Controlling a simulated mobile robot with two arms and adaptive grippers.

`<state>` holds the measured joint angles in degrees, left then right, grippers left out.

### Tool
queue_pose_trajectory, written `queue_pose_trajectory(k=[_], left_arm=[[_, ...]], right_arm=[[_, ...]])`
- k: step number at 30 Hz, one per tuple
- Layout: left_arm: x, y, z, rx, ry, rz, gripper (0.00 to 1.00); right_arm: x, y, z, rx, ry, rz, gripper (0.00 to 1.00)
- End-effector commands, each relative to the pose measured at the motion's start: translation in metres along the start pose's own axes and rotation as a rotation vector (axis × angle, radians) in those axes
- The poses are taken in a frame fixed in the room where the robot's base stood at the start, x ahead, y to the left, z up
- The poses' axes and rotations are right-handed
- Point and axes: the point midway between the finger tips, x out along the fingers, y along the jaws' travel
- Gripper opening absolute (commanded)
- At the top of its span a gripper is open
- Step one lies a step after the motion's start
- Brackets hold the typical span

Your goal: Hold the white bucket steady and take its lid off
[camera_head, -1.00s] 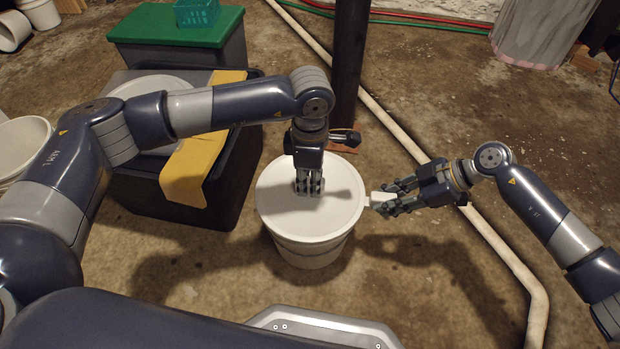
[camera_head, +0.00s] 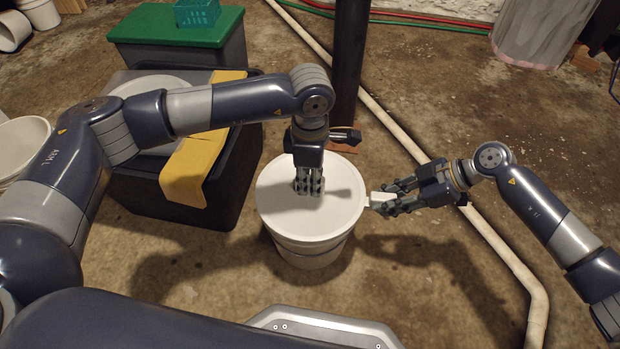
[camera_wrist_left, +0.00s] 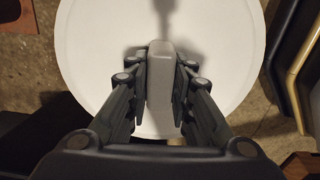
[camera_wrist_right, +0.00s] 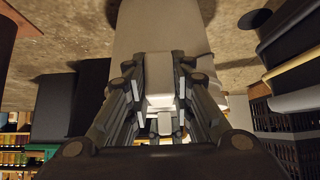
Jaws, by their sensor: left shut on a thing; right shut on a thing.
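The white bucket (camera_head: 312,256) stands upright on the floor, with its round white lid (camera_head: 283,213) on top. My left gripper (camera_head: 309,188) points down at the middle of the lid. In the left wrist view its fingers are shut on a pale grip block (camera_wrist_left: 160,75) that stands out from the lid (camera_wrist_left: 90,55). My right gripper (camera_head: 384,203) comes in from the right at the bucket's rim height. It is shut on a white tab (camera_head: 378,197) on the bucket's side; the tab also shows in the right wrist view (camera_wrist_right: 159,75). I cannot see a gap under the lid.
A black crate (camera_head: 240,178) with a yellow cloth (camera_head: 190,165) over it stands left of the bucket. A green-lidded bin (camera_head: 150,25) is behind it. A dark post (camera_head: 348,70) stands behind the bucket. A pale pipe (camera_head: 505,250) crosses the floor at right.

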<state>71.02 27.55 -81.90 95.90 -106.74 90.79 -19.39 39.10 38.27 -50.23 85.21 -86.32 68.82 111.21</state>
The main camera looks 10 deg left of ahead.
Motion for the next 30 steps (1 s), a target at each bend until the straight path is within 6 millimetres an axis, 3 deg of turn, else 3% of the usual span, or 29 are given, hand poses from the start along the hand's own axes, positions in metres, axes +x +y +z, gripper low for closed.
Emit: queue_pose_trajectory(k=[30], left_arm=[[-0.047,0.000,0.000,0.000,0.000,0.001,0.00]], right_arm=[[0.000,0.000,0.001,0.001,-0.003,0.001,0.00]])
